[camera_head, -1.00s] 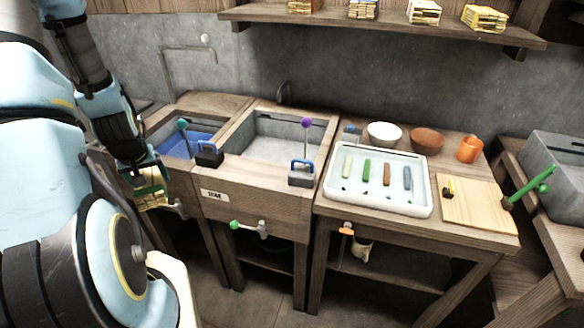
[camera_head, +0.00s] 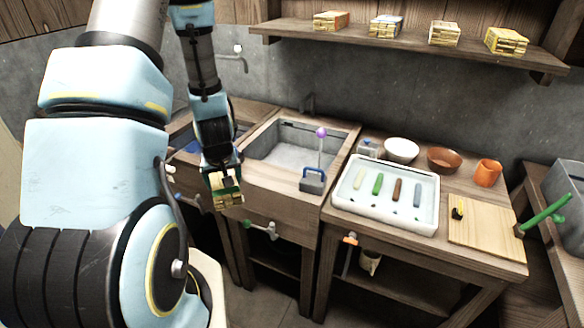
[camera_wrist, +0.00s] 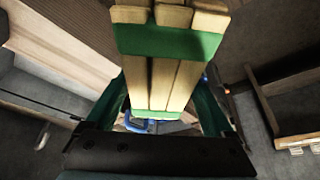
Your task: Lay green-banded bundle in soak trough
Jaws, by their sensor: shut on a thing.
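The green-banded bundle (camera_head: 229,201) is a stack of pale wooden strips held in my gripper (camera_head: 224,184). It hangs in front of the front board of the grey-lined trough (camera_head: 285,157), outside the basin. In the wrist view the bundle (camera_wrist: 168,80) shows strips with green bands (camera_wrist: 168,42), and my gripper (camera_wrist: 170,118) is shut on it from both sides. The grey-lined trough looks empty inside. A second trough with blue inside (camera_head: 190,146) is to the left, mostly behind my arm. No trough label is readable now.
A white tray (camera_head: 385,225) with coloured bars is further right. A green-knobbed lever (camera_head: 262,229) sticks out below the trough front. Banded bundles (camera_head: 385,27) sit on the shelf above.

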